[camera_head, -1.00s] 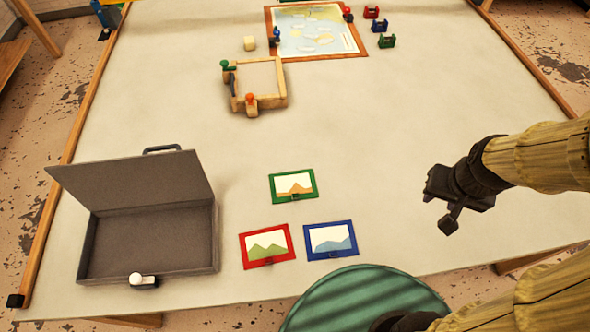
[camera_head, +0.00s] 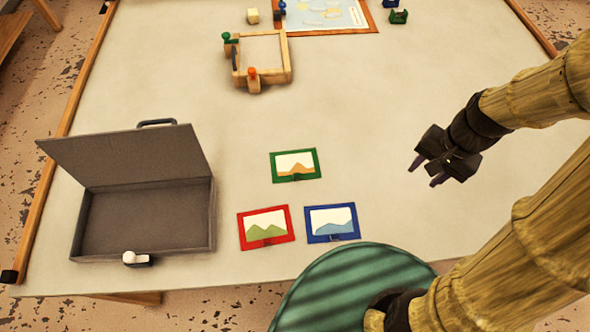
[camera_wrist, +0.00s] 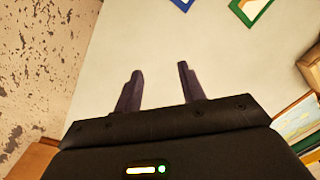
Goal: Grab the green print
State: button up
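The green print (camera_head: 295,165) is a green-framed picture with an orange hill, lying flat on the table. A small dark tab sits at its lower edge. It stands behind a red-framed print (camera_head: 266,228) and a blue-framed print (camera_head: 332,223). My gripper (camera_head: 424,173) is over the table to the right of the green print, well apart from it. In the wrist view its two fingers (camera_wrist: 158,88) are spread with nothing between them. Part of a green frame (camera_wrist: 250,10) shows at the top of that view, with a blue frame corner (camera_wrist: 183,3) left of it.
An open grey case (camera_head: 146,251) stands at the front left, lid raised. A wooden box frame (camera_head: 288,62) with coloured knobs and a wood-framed map (camera_head: 371,20) lie at the back. The table's middle is clear.

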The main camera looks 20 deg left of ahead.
jog(key=w+a+f+m+g+y+b, duration=0.2)
jog(key=w+a+f+m+y+b, duration=0.1)
jog(key=a+f, duration=0.2)
jog(key=w+a+f+m+g+y+b, duration=0.2)
jog(key=w+a+f+y+b, duration=0.1)
jog(key=f, duration=0.3)
jog(key=w+a+f+m+g+y+b, duration=0.2)
jog(key=a+f+m+y+b, duration=0.1)
jog(key=a+f+b, duration=0.1)
jog(key=shift+w+a+f+m+g+y, duration=0.2)
jog(key=shift+a+f, duration=0.2)
jog(key=shift+a, duration=0.25)
jog(key=shift+w+a+f+m+g+y, duration=0.1)
jog(key=shift+w+a+f, duration=0.1)
jog(key=shift+a+f, duration=0.35)
jog(key=shift+w+a+r+y, duration=0.25)
jog(key=shift+a+y, duration=0.15)
send_over(316, 174)
notch_tip(316, 174, down, 5)
jog(key=shift+d+r, duration=0.1)
jog(key=shift+r, duration=0.1)
jog(key=shift+f, duration=0.1)
